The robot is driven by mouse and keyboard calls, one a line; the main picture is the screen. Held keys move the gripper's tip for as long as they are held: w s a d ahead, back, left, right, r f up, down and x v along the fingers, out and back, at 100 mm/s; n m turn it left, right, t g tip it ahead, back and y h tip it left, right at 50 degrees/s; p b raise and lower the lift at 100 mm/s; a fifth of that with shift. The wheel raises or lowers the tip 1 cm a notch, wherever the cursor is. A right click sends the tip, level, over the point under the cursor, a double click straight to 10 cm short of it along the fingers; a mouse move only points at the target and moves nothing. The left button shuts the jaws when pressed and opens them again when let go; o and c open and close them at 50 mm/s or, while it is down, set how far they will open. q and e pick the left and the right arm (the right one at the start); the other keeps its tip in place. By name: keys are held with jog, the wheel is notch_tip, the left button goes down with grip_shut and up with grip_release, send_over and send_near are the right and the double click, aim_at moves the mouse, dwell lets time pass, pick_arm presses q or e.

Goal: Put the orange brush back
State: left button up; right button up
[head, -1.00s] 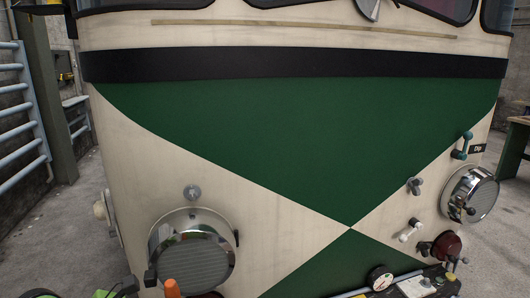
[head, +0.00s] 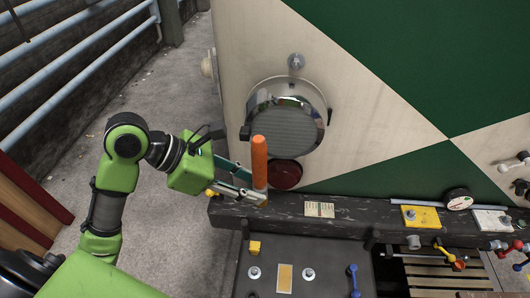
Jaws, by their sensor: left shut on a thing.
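The orange brush (head: 259,158) stands upright in front of the tram, with its orange handle at the top. My left gripper (head: 252,192) is shut on its lower part. The brush's lower end is near the left end of the dark bumper beam (head: 340,214); I cannot tell whether it touches it. My right gripper is not in view.
The tram front has a round headlamp (head: 284,125) and a dark red lamp (head: 284,174) behind the brush. The beam carries a yellow plate (head: 422,217) and a gauge (head: 459,199). A dark panel (head: 315,262) with knobs lies below. Blue railings (head: 85,75) stand at left.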

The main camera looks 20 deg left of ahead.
aim_at(258, 147)
pick_arm(q)
jog(key=d+r+m+g+h, duration=0.1)
jog(key=d+r+m+g, duration=0.25)
jog(key=d, duration=0.25)
jog(key=d+r+m+g, duration=0.3)
jog(key=d+m, duration=0.1)
jog(key=d, duration=0.3)
jog(key=shift+w+d+f+m+g, duration=1.65)
jog(key=shift+w+f+m, duration=0.35)
jog(key=shift+f+m, duration=0.35)
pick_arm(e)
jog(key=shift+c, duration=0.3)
pick_arm(q)
jog(key=s+a+r+n+t, duration=0.6)
jog(key=a+r+n, duration=0.1)
jog(key=r, duration=0.3)
jog(key=shift+a+n+t, duration=0.3)
jog(key=shift+a+n, duration=0.1)
jog(key=shift+n, duration=0.1)
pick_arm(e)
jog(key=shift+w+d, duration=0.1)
